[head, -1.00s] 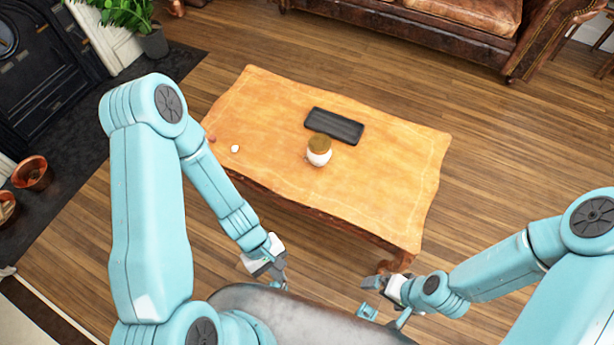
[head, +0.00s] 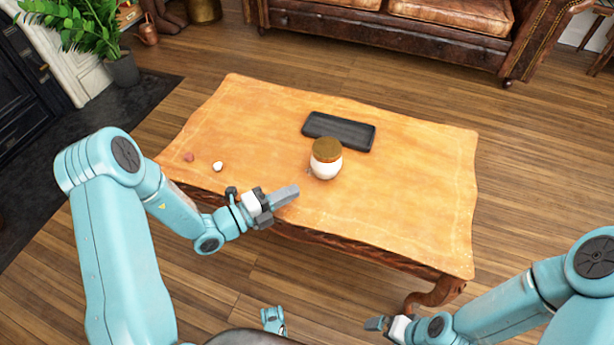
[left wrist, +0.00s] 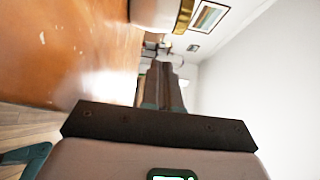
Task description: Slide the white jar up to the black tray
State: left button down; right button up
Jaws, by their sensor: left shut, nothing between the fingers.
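The white jar (head: 325,168) with a brown lid stands upright on the wooden table (head: 420,200). The black tray (head: 339,131) lies flat just behind it; a gap between them is hard to judge from this angle. My left gripper (head: 296,189) is shut and empty over the table's near edge, to the left and front of the jar, apart from it. In the left wrist view, its closed fingers (left wrist: 165,85) point ahead, and part of the white jar (left wrist: 155,14) shows at the top. My right gripper (head: 374,324) is low at the front, off the table, its fingers small in view.
A small white item (head: 218,166) and a small reddish item (head: 189,157) lie on the table's left side. The table's right side is clear. A leather sofa (head: 400,40) stands behind, and a potted plant (head: 122,68) at the back left.

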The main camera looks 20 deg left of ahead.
aim_at(320, 168)
pick_arm(q)
jog(key=b+x, duration=0.1)
jog(key=x, duration=0.3)
jog(key=shift+d+f, duration=0.1)
jog(key=shift+f, duration=0.1)
jog(key=w+b, duration=0.1)
jog(key=w, duration=0.2)
jog(key=shift+w, duration=0.2)
jog(key=shift+w+r, duration=0.15)
jog(key=shift+w, duration=0.2)
pick_arm(e)
jog(key=f, duration=0.1)
jog(key=d+f, duration=0.1)
jog(key=shift+w+f, duration=0.2)
jog(key=shift+f, duration=0.15)
